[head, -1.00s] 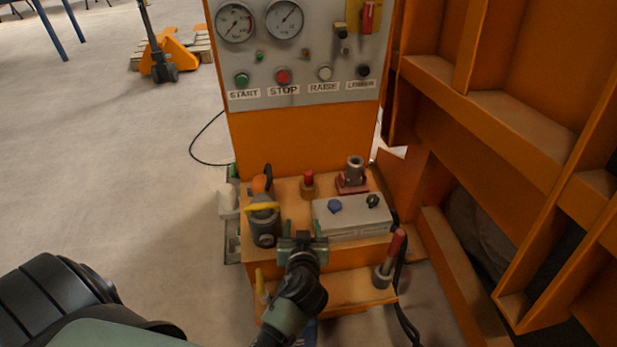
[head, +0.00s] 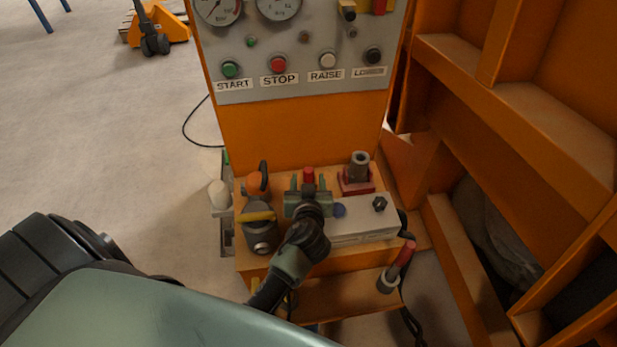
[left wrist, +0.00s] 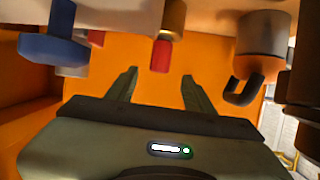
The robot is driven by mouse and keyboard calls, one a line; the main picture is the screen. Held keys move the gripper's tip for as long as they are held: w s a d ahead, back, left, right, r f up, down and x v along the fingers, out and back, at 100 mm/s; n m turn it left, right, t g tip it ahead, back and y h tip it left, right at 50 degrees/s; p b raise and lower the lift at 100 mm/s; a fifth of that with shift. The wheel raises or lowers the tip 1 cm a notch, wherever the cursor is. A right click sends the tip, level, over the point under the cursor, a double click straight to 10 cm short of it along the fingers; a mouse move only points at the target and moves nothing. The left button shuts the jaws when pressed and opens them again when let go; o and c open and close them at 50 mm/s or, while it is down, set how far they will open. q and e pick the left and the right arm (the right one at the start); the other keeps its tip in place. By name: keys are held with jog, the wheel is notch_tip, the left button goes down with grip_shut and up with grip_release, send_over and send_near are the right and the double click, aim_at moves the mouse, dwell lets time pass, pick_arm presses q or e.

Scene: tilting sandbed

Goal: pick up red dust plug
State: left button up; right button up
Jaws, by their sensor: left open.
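The red dust plug (head: 309,174) is a small red cylinder on the orange bench, just beyond my left gripper (head: 308,184). In the left wrist view, the red plug (left wrist: 161,56) sits at the end of a brass fitting (left wrist: 173,20). My left gripper (left wrist: 159,84) is open, its two fingers apart and pointing toward the plug. The plug lies in line with the gap between the fingers, and nothing is held. In the head view the gripper hides the plug's lower part and fitting. My right gripper is in neither view.
A grey box (head: 362,222) with a blue cap (head: 339,209) stands close to the right. A grey valve with a yellow handle (head: 257,216) stands left. A red-based metal socket (head: 358,183) is behind right. The control panel (head: 300,75) rises behind; a red-handled lever (head: 403,256) is front right.

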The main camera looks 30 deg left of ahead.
aim_at(309, 172)
pick_arm(q)
jog(key=x, duration=0.4)
jog(key=shift+w+f+b, duration=0.15)
jog(key=shift+f+b, duration=0.05)
jog(key=shift+b, duration=0.2)
grip_shut()
jog(key=shift+r, duration=0.15)
